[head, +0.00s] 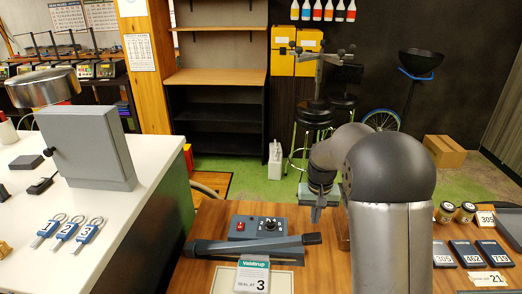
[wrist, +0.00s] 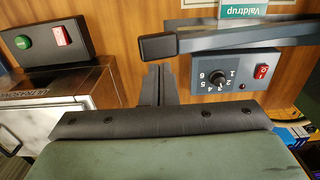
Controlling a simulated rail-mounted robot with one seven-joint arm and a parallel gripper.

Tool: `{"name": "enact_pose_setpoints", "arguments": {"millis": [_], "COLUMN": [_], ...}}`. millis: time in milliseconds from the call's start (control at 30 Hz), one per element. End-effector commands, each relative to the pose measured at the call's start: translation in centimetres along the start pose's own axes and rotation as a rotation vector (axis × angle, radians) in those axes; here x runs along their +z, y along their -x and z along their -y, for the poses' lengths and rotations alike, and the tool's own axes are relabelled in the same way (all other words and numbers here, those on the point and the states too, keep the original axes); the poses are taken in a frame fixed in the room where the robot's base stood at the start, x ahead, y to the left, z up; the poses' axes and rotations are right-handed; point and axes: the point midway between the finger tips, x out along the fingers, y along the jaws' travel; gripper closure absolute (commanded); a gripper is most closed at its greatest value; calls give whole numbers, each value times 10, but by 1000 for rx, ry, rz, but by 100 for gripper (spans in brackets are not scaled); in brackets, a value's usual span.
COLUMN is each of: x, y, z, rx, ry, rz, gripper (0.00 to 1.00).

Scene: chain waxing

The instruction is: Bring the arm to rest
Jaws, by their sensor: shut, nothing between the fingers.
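My gripper (head: 316,214) hangs with its fingers down over the wooden table, at the right end of the bag sealer, seen small below my bent arm. In the wrist view the two dark fingers (wrist: 158,76) are together with nothing between them. The bag sealer (head: 268,226) has a grey control box with a knob and a red switch, and a long dark lever. Its lever end (wrist: 158,46) shows just beyond the fingertips in the wrist view; I cannot tell whether they touch. My arm hides part of the table.
Numbered dark packs (head: 466,253) and small jars (head: 465,212) lie right of my arm. The white counter (head: 40,262) at left holds numbered key tags (head: 88,231) and a grey box (head: 95,150).

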Motion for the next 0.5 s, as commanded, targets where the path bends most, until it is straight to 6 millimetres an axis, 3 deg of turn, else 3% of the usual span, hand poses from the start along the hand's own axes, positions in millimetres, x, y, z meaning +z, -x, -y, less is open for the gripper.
{"name": "enact_pose_setpoints", "arguments": {"millis": [167,333,500], "x": [33,114,206], "y": [26,64,78], "z": [-3,-8,-13], "rx": [-10,-24,-24], "ry": [1,13,32], "rz": [-14,-38,-63], "gripper": [100,100,100]}}
